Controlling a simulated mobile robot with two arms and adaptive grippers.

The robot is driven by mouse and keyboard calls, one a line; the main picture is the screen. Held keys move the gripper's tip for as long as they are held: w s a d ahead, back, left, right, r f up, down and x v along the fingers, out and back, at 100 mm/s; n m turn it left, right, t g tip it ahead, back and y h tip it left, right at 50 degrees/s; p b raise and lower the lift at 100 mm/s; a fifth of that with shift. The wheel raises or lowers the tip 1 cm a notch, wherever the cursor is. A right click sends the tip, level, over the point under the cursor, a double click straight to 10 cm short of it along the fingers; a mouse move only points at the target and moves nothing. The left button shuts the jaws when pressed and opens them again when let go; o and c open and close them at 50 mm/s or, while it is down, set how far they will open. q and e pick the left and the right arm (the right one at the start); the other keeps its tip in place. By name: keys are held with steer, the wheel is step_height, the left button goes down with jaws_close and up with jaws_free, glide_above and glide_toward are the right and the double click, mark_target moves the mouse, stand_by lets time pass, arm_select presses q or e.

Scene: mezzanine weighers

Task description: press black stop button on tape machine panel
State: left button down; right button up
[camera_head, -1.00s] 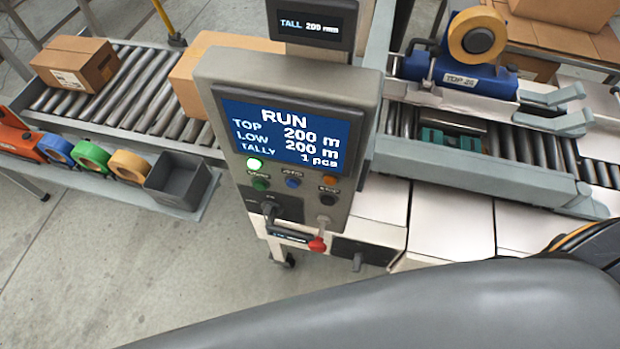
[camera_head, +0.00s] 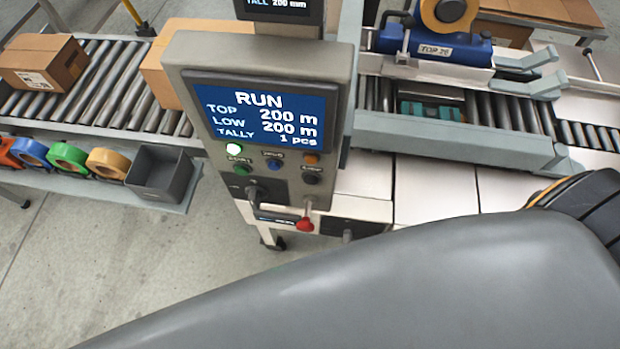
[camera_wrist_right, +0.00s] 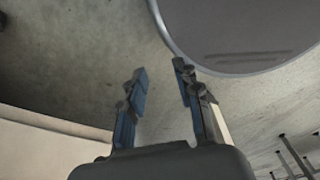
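The tape machine panel (camera_head: 185,62) stands in the middle of the head view, with a blue screen (camera_head: 262,110) reading RUN, TOP 200 m, LOW 200 m, TALLY 1 pcs. The black stop button (camera_head: 311,178) sits at the panel's lower right, below an orange button (camera_head: 311,159). A green button (camera_head: 243,169) and a blue button (camera_head: 274,168) are to its left. My right gripper (camera_wrist_right: 161,74) is open and empty in the right wrist view, over grey floor; the panel is not visible there. My left gripper is not in view.
A red knob (camera_head: 305,224) and a dark handle (camera_head: 262,192) stick out below the buttons. Roller conveyors carry a carton (camera_head: 45,62) at left and a blue tape head (camera_head: 435,47) at right. A grey bin (camera_head: 160,173) and tape rolls line a shelf. My grey arm fills the lower foreground.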

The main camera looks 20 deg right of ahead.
jaws_close()
steer(key=shift+d, duration=0.2)
stand_by(0.9)
